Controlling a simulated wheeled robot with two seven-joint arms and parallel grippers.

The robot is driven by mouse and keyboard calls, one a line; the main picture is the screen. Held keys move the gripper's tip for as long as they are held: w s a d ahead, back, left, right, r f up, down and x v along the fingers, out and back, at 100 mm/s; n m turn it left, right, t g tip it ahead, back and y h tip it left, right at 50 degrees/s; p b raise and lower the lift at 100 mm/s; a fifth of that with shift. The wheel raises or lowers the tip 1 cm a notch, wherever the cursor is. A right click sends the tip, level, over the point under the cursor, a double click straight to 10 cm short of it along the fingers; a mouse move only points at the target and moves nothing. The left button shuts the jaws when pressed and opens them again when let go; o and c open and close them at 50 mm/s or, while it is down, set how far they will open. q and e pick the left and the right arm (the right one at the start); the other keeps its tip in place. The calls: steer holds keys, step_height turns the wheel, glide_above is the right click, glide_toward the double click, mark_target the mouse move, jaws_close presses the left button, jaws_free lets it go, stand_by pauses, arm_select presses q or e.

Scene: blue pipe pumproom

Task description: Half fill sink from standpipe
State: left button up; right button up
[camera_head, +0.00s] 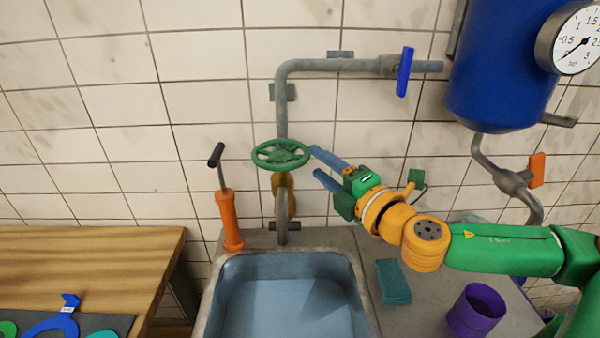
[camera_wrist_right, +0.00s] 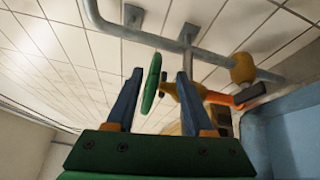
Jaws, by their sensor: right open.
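The grey standpipe (camera_head: 282,118) rises behind the sink, with a green handwheel (camera_head: 281,153) and a downturned spout (camera_head: 281,211) at the sink's back edge. The sink (camera_head: 290,298) has a blue interior; I cannot tell its water level. My right gripper (camera_head: 318,165) is open and empty, its fingers pointing left at the handwheel's right rim. In the right wrist view, the handwheel (camera_wrist_right: 151,82) shows edge-on between the two fingers (camera_wrist_right: 157,85); contact cannot be told. My left gripper is out of view.
An orange hand pump (camera_head: 229,220) stands left of the spout. A teal sponge (camera_head: 393,282) and purple cup (camera_head: 476,310) are on the right counter. A blue-handled valve (camera_head: 404,72) and blue tank (camera_head: 500,65) are above. A wooden bench (camera_head: 80,262) is left.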

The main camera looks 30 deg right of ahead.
mark_target(304, 147)
steer(key=w+n+p, duration=0.1)
steer(key=w+p, duration=0.1)
steer(key=w+n+p, duration=0.1)
steer(key=n+p, duration=0.1)
steer(key=p, duration=0.1)
steer(key=w+n+p, duration=0.1)
steer(key=w+p, duration=0.1)
steer(key=shift+w+r, duration=0.3)
steer(key=shift+r, duration=0.1)
steer(key=shift+w+a+f+n, duration=0.1)
steer(key=shift+w+f+n, duration=0.05)
steer(key=shift+w+n, duration=0.2)
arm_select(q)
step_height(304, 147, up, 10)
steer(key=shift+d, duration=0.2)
arm_select(e)
jaws_close()
